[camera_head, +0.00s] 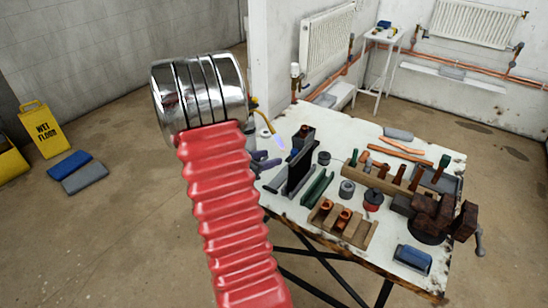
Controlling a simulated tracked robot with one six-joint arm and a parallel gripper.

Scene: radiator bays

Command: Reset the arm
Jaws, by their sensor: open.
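My own arm fills the left middle of the view, with a red ribbed sleeve (232,215) rising to a banded chrome joint (200,92). My gripper cannot be made out; the chrome joint and sleeve may hide it. No thing held by the arm can be seen. The arm stands in front of the left edge of a worn white workbench (300,225), and whether it touches the bench cannot be told.
The bench holds a rusty vise (436,215), a wooden rack of tools (388,182), a wooden fitting block (342,222) and a blue-grey block (412,259). A yellow wet floor sign (43,128) stands left. Radiators (327,38) hang behind. The left floor is mostly clear.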

